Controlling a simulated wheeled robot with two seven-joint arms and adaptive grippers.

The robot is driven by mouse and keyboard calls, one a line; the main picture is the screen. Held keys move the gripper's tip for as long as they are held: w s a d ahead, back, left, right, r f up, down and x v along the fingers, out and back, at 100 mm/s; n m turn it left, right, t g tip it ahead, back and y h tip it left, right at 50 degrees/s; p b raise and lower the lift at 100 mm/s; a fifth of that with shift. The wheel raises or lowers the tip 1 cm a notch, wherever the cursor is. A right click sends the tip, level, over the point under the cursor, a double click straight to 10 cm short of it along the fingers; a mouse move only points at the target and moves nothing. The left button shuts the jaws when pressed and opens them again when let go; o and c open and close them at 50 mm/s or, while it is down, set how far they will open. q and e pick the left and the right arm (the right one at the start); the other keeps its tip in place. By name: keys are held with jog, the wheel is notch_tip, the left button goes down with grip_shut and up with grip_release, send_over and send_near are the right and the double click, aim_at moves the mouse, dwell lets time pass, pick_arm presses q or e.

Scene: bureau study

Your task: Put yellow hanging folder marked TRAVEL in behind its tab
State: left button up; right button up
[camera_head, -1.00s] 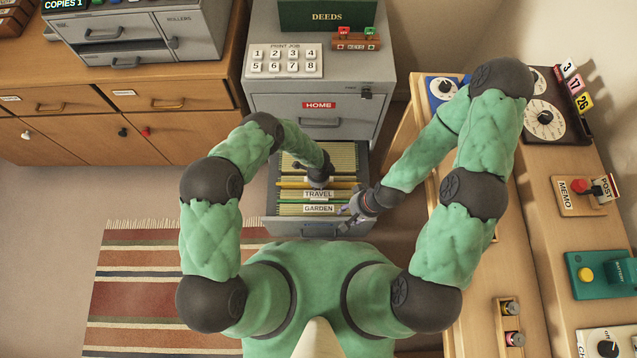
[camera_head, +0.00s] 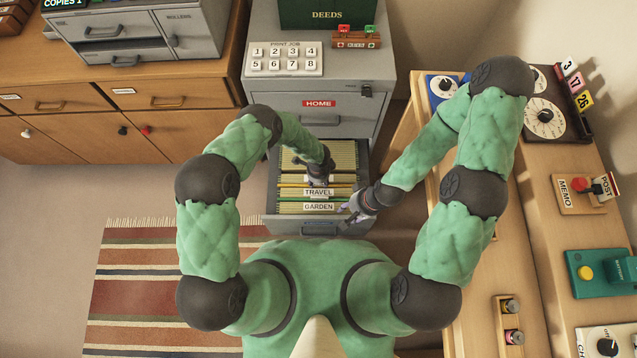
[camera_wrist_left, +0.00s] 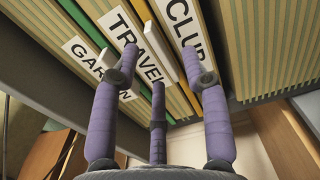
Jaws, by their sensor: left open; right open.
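The open file drawer (camera_head: 270,225) is packed with pale hanging folders. The TRAVEL tab (camera_head: 318,191) stands behind the GARDEN tab (camera_head: 318,207). In the left wrist view the TRAVEL tab (camera_wrist_left: 134,50) lies between the GARDEN tab (camera_wrist_left: 98,66) and the CLUB tab (camera_wrist_left: 184,24). A yellow folder edge (camera_wrist_left: 142,10) with a small white tab (camera_wrist_left: 158,45) runs between TRAVEL and CLUB, low among the folders. My left gripper (camera_head: 317,179) is open over the drawer, its fingers (camera_wrist_left: 160,75) around this spot. My right gripper (camera_head: 350,208) is open near the drawer's front right corner.
The grey cabinet (camera_head: 285,105) rises behind the drawer, with a green DEEDS box (camera_head: 328,15) on top. A wooden desk (camera_head: 545,240) stands at the right, and a wooden sideboard (camera_head: 190,130) at the left. A striped rug (camera_head: 165,280) lies on the floor.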

pick_arm(q)
notch_tip(320, 180, up, 9)
dwell(0.4)
jog(key=shift+s+r, duration=0.1)
jog(key=shift+r, duration=0.05)
